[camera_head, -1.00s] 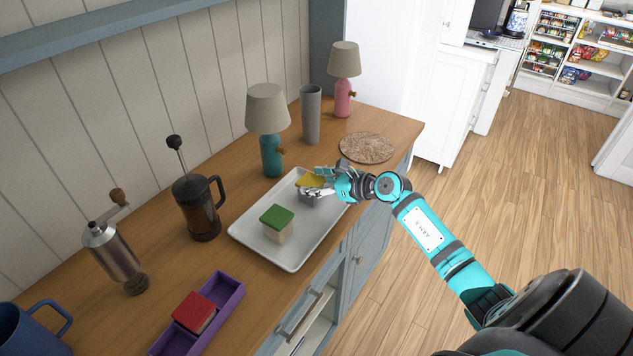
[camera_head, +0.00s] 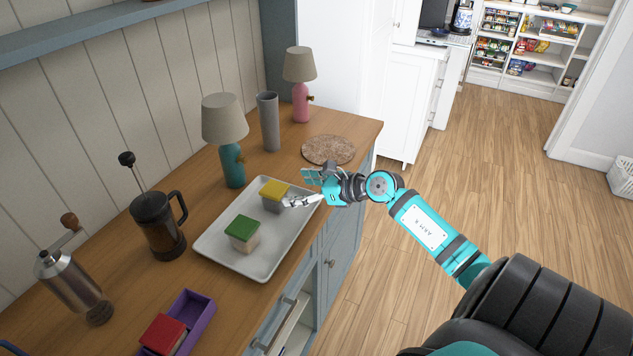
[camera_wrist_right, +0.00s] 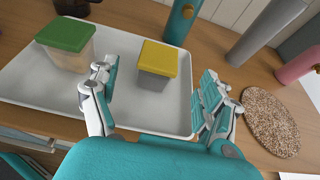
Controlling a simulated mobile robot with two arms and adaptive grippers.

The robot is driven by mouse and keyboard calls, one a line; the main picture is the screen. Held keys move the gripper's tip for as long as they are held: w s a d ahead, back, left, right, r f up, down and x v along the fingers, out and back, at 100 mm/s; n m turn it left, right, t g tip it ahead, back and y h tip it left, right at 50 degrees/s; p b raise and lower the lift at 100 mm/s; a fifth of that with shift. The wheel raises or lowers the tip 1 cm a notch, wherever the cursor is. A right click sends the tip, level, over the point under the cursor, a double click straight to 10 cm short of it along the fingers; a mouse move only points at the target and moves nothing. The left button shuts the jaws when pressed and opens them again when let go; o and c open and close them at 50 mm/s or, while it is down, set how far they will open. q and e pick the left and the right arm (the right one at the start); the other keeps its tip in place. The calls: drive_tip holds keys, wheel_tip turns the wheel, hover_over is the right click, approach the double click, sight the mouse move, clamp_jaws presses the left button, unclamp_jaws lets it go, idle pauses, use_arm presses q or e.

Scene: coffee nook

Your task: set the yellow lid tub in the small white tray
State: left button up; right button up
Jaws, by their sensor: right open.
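The yellow lid tub (camera_head: 273,195) stands upright in the small white tray (camera_head: 262,264), towards its far end. It also shows in the right wrist view (camera_wrist_right: 157,66), grey below its yellow lid. My right gripper (camera_head: 300,188) is open and empty, just to the right of the tub at the tray's edge. In the right wrist view its two fingers (camera_wrist_right: 155,95) are spread wide, with the tub beyond and between them, apart from both. My left gripper is not in view.
A green lid tub (camera_head: 243,233) shares the tray, nearer the front. A teal lamp (camera_head: 232,165), grey cylinder (camera_head: 270,122), round mat (camera_head: 328,150) and French press (camera_head: 158,226) stand around it. A purple box (camera_head: 203,315) holds a red lid tub (camera_head: 163,335).

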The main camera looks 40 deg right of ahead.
drive_tip(key=shift+b+v, duration=0.35)
drive_tip(key=shift+v, duration=2.4)
